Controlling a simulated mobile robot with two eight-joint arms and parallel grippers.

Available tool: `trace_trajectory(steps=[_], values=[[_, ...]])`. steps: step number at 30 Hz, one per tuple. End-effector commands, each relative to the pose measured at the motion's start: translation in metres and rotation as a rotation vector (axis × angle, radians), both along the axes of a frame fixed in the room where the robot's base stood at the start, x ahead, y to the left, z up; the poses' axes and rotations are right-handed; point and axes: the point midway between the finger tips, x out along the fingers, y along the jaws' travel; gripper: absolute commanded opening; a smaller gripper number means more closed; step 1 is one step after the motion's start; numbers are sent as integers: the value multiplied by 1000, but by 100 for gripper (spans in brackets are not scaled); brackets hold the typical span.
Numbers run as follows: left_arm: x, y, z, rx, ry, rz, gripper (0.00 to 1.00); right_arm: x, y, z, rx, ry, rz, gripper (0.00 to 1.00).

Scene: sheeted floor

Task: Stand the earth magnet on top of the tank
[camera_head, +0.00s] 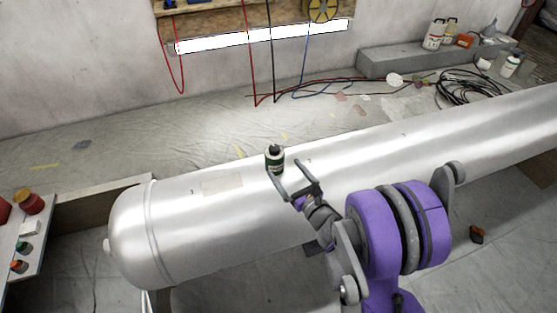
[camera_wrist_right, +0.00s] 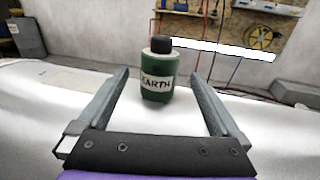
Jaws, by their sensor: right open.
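The earth magnet (camera_head: 275,160) is a small dark green bottle-shaped piece with a black cap and a pale label reading EARTH. It appears upright on top of the long silvery tank (camera_head: 190,235), and its base seems to meet the tank's surface. It also shows in the right wrist view (camera_wrist_right: 157,88), centred in the gap between the fingers. My right gripper (camera_head: 284,168) is open, its two fingers pointing at the magnet with clear space on both sides of it. Whether the fingertips reach past the magnet is hard to tell. My left gripper is not in view.
A shelf (camera_head: 32,245) with small coloured containers stands at the lower left. A grey ledge (camera_head: 395,60) with bottles and coiled black cable (camera_head: 470,88) lie at the back right. A pegboard with hanging cords is on the wall. Sheeted floor behind the tank is mostly clear.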

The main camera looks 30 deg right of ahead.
Motion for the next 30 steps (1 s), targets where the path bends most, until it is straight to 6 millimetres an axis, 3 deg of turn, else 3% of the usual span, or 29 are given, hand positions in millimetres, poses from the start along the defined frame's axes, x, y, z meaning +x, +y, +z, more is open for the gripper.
trace_trajectory(steps=[6, 11, 14, 19, 23, 27, 30], values=[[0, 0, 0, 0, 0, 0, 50, -36, 1, -1, -2, 1, -2, 100], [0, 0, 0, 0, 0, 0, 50, -45, 1, 2, 42, 1, -15, 100], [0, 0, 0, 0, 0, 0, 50, -42, -2, 10, 228, 5, -74, 100], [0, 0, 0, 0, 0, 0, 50, -46, -4, 17, 898, 17, -305, 100], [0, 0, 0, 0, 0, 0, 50, -69, 14, 4, 1489, 28, -558, 100], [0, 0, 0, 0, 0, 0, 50, -115, 55, -20, 2044, 33, -916, 100], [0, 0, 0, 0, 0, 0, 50, -155, 90, -32, 2322, 23, -1206, 100]])
